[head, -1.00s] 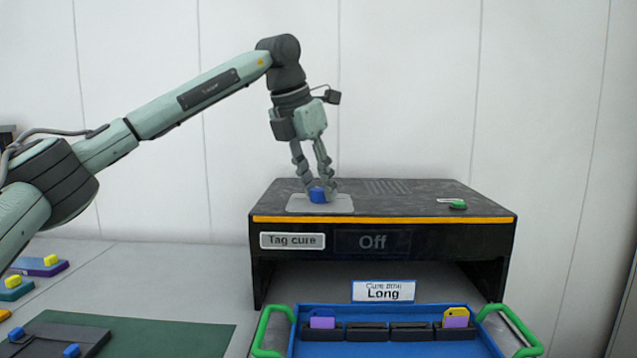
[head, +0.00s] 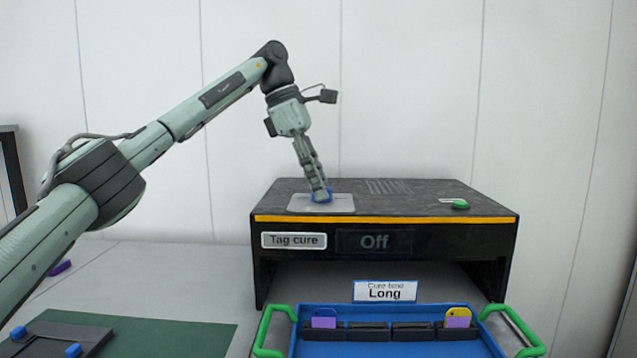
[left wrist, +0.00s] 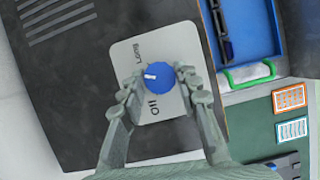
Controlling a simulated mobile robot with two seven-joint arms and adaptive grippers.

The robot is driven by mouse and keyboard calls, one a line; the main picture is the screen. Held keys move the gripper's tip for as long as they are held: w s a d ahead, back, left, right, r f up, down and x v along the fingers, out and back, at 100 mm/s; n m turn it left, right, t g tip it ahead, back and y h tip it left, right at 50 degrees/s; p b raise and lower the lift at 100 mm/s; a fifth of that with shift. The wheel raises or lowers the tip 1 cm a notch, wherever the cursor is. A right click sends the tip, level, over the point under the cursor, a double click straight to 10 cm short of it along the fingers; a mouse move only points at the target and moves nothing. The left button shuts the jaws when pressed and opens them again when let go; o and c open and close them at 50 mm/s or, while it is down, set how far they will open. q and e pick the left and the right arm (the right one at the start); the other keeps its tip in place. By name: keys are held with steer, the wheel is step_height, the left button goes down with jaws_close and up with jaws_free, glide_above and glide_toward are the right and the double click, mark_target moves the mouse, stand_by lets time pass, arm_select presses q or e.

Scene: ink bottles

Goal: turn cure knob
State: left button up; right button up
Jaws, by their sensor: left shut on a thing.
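The blue cure knob (head: 329,194) sits on a light plate (head: 300,205) on top of the black tag cure box (head: 480,235). My left gripper (head: 320,193) points down and is shut on the knob, hiding part of it in the head view. In the left wrist view the knob (left wrist: 160,75) lies between the two fingertips. Its white pointer mark faces picture-left, towards a label that seems to read Long. An Off label is nearer the gripper. The box display (head: 374,242) reads Off. My right gripper is not in view.
A card (head: 385,291) reading Long stands behind a blue tray (head: 330,345) with green handles, in front of the box. A small green and white item (head: 459,204) lies on the box's right top. A green mat (head: 190,335) lies to the left.

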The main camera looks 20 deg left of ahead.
arm_select(q)
steer(key=shift+w+m+g, duration=0.1)
steer(key=shift+m+g, duration=0.3)
steer(key=shift+m, duration=0.8)
steer(key=shift+m+g, duration=0.4)
steer(key=shift+m, duration=0.4)
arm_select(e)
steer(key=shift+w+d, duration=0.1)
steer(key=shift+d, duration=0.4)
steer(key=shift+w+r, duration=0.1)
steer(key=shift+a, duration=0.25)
arm_select(q)
steer(key=o, duration=1.2)
steer(key=shift+c, duration=0.2)
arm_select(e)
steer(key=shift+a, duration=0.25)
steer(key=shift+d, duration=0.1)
